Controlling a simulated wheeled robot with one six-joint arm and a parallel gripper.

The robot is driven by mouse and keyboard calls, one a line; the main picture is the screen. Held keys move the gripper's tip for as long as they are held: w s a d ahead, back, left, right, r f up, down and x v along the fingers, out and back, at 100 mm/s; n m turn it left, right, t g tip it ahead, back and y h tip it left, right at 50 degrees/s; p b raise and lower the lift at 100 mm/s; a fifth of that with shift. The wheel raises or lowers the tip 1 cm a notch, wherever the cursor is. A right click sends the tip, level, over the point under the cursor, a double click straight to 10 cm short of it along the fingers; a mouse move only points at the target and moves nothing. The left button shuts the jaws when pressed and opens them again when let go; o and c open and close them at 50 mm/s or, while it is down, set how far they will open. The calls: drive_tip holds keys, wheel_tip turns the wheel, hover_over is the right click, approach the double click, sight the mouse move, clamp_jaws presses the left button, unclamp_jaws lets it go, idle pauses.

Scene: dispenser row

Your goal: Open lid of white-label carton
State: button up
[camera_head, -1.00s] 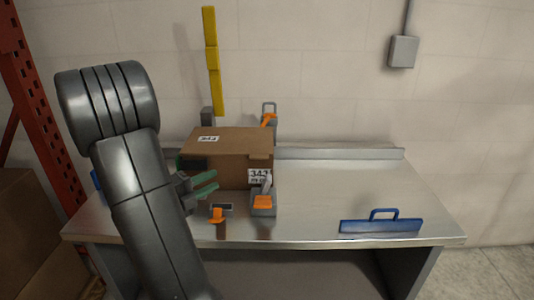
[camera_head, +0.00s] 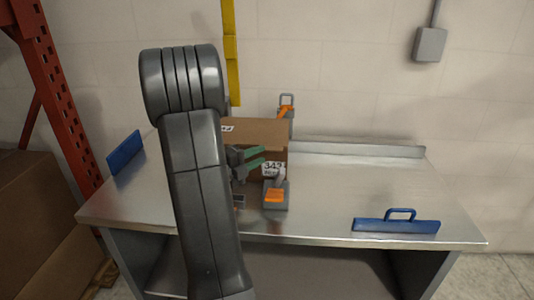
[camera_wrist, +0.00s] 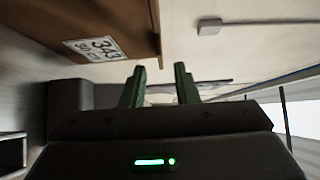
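The brown carton (camera_head: 275,133) stands on the metal table, its left part hidden behind my arm. A white label (camera_head: 272,169) reading 342 is on its front, near the lower right. The visible top looks closed. The carton (camera_wrist: 108,14) and its label (camera_wrist: 95,48) also show sideways at the upper left of the wrist view. My gripper (camera_head: 265,157) has green fingers that appear in front of the carton's front face, above the label. In the wrist view my gripper (camera_wrist: 160,84) is open, with nothing between its fingers; the carton is beside them.
A grey clamp with an orange part (camera_head: 275,193) stands before the carton; another clamp (camera_head: 286,110) is behind it. A blue handled tool (camera_head: 397,224) lies at the front right. A blue plate (camera_head: 125,152) stands at the left edge. The table's right middle is clear.

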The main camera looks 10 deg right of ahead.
drive_tip(key=x, duration=0.4)
clamp_jaws()
